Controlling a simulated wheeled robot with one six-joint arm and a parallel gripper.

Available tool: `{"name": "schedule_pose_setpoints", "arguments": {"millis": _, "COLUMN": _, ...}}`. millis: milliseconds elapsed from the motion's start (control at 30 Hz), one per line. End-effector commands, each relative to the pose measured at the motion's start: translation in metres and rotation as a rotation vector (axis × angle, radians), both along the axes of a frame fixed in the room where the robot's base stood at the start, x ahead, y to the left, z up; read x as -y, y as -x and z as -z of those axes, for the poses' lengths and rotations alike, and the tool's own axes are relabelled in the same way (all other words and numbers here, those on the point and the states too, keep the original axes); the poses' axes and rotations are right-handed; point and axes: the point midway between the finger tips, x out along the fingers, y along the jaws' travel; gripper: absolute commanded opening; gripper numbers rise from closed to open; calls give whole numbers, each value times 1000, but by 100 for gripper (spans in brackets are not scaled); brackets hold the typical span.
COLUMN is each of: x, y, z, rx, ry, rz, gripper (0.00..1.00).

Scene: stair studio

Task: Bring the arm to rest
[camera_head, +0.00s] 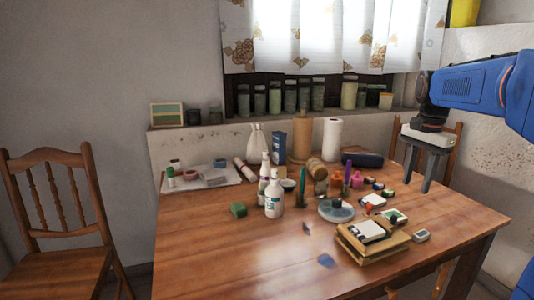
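My gripper (418,184) hangs from my blue arm at the right of the view, above the right part of the wooden table (230,262). Its two grey fingers point down and stand apart, with nothing between them. It is clear of the things on the table.
A white pump bottle (274,195), a paper towel roll (332,139), a round dish (336,211), a stack of boxes (372,240) and several small items stand on the table. A chair (58,220) is at the left. Jars (290,96) line the window sill. The table's front left is clear.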

Motion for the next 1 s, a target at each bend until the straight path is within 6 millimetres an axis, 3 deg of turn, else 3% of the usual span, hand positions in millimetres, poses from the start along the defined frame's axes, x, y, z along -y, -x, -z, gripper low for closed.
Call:
{"name": "schedule_pose_setpoints", "arguments": {"millis": 367, "x": -34, "y": 48, "z": 7, "rx": 59, "ry": 23, "rz": -183, "gripper": 38}}
{"name": "schedule_pose_setpoints", "arguments": {"millis": 667, "x": -77, "y": 121, "z": 34, "rx": 146, "ry": 71, "rz": -463, "gripper": 38}}
{"name": "schedule_pose_setpoints", "arguments": {"millis": 1000, "x": -113, "y": 205, "z": 85, "rx": 245, "ry": 145, "rz": -791, "gripper": 38}}
